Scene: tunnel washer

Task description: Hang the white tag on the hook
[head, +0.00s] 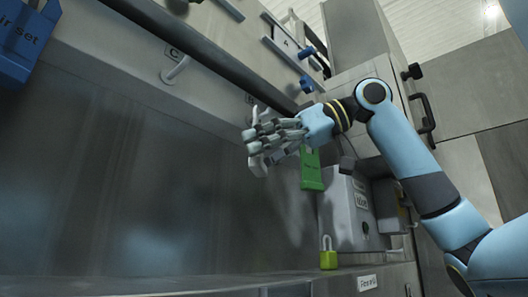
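No white tag can be made out in the head view. A small pale hook (176,70) sticks out from the grey panel at upper left, below a small letter label, and looks empty. My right gripper (257,145) is at the centre, to the right of and below this hook, with its grey fingers pointing left. The fingers overlap, so I cannot tell whether they are open or hold anything. A green tag (312,172) hangs just behind and below my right wrist; its upper end is hidden. My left gripper is out of view.
A dark bar (200,45) runs diagonally across the upper panel. A blue holder (22,42) is at top left. A green padlock (328,255) stands on the ledge near a grey box (350,205). A dark door handle (424,112) is at right. The lower-left recess is clear.

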